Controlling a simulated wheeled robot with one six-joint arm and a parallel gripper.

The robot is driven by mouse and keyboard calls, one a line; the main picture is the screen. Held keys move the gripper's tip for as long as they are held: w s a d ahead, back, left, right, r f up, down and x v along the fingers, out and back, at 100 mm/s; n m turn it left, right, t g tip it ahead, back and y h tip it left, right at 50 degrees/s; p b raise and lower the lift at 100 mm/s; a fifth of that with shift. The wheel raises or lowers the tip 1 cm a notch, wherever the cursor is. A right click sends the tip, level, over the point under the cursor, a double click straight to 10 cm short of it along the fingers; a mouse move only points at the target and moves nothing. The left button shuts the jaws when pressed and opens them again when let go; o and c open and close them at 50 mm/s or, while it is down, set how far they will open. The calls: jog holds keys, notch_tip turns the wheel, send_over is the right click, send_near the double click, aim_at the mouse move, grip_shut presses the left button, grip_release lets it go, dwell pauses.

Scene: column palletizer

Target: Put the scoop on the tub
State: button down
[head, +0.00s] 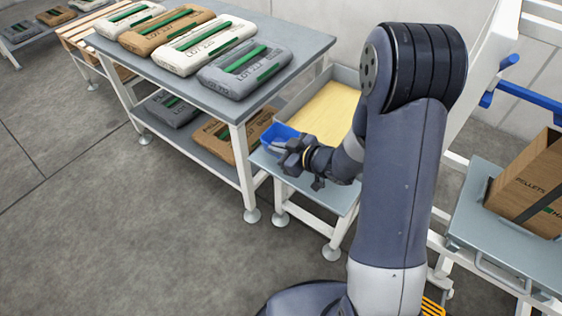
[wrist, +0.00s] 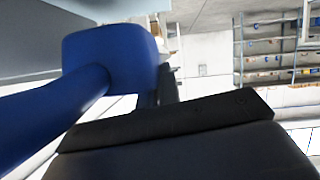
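The scoop (head: 279,134) is blue and lies at my gripper (head: 281,152) in the head view, over the near end of the small grey stand. In the wrist view the scoop (wrist: 110,52) is large and close, with its blue handle running down to the lower left, beside my dark fingers. The fingers partly hide it in the head view, and I cannot tell whether they grip it. The tub (head: 344,75) is a grey open container with pale yellow contents, just behind my gripper, partly hidden by my arm. The scoop is on the tub's near left side.
A grey table (head: 288,74) with several labelled sacks stands left of the tub, with more sacks on its lower shelf. A cardboard box (head: 528,185) sits on a grey platform (head: 505,245) at the right. The floor (head: 120,220) at front left is clear.

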jog(key=shift+f+b, duration=0.55)
jog(key=shift+f, duration=1.4)
jog(key=shift+f, duration=0.15)
jog(key=c, duration=1.6)
grip_release()
jog(key=shift+c, duration=0.2)
jog(key=shift+r, duration=0.3)
jog(key=p+v, duration=0.2)
jog(key=v, duration=1)
jog(key=shift+f, duration=0.1)
